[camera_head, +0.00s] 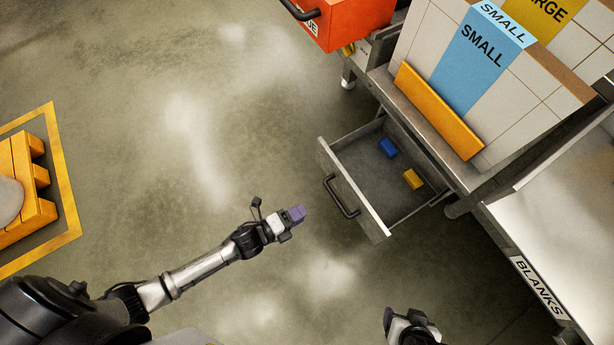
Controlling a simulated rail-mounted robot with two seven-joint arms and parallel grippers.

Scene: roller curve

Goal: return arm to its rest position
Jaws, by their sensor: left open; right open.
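My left arm reaches in from the lower left over the bare floor. My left gripper (290,218) is open, left of the pulled-out drawer (341,180) and apart from it. A purple piece (297,213) shows at its tip; I cannot tell whether it is part of the fingers or a separate thing. My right gripper (408,322) is at the bottom edge, below the drawer, with its arm mostly out of view. It is open, touches nothing I can see, and its fingertips are hard to make out.
The open drawer holds a blue block (388,148) and a yellow block (413,180). A sorting bench with a SMALL panel (470,60) stands above it. A BLANKS table (570,215) is at right, an orange bin (350,20) at top, a yellow pallet (35,215) at left. Middle floor is clear.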

